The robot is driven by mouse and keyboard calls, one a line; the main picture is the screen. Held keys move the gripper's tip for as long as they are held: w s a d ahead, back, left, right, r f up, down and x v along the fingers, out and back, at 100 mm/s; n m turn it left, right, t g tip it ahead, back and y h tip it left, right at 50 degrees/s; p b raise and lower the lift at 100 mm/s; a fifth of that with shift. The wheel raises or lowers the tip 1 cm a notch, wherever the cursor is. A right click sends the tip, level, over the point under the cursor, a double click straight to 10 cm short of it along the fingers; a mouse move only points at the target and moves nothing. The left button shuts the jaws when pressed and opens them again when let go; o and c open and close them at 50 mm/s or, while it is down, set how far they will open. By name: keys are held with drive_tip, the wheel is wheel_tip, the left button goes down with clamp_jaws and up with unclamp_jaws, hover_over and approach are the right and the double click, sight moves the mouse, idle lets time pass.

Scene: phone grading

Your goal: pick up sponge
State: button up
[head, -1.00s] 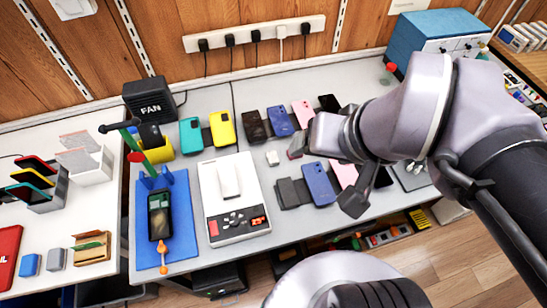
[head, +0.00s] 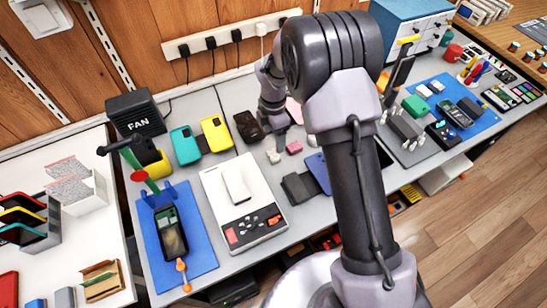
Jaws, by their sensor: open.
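A small pink block (head: 294,147), which looks like the sponge, lies on the grey bench between the rows of phones. A small white block (head: 273,156) lies just left of it. My gripper (head: 279,128) is open, pointing down just behind and left of the pink block. It seems empty. My own arm hides part of the gripper, and I cannot tell its exact height above the bench.
A white scale (head: 272,237) bearing a pale phone and a blue mat (head: 205,265) with a dark phone are at left. A grey pegged block (head: 405,128) and another blue mat (head: 484,115) are at right.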

sight(274, 154)
drive_tip(key=f+b, duration=0.1)
drive_tip(key=f, duration=0.2)
drive_tip(key=f+b, duration=0.1)
drive_tip(key=f, duration=0.2)
drive_tip(key=f+b, duration=0.1)
drive_tip(key=f, duration=0.1)
drive_tip(key=shift+s+f+b, duration=0.35)
drive_tip(key=shift+s+f, duration=0.05)
drive_tip(key=shift+r, duration=0.2)
drive_tip(key=shift+c, duration=0.6)
drive_tip(key=c, duration=1.4)
drive_tip(key=shift+r+p, duration=0.45)
drive_tip(key=shift+r, duration=0.05)
drive_tip(key=r+p, duration=0.1)
drive_tip(key=r, duration=0.2)
drive_tip(key=shift+s+d+p, duration=0.15)
drive_tip(key=shift+s+p, duration=0.2)
drive_tip(key=shift+p, duration=0.05)
drive_tip(key=s+d+p, duration=0.1)
drive_tip(key=s+d, duration=0.1)
drive_tip(key=s, duration=0.2)
drive_tip(key=s+d+p, duration=0.1)
drive_tip(key=s+d, duration=0.1)
drive_tip(key=s, duration=0.3)
drive_tip(key=s+d+r+p, duration=0.1)
drive_tip(key=s+d, duration=0.1)
drive_tip(key=s, duration=0.3)
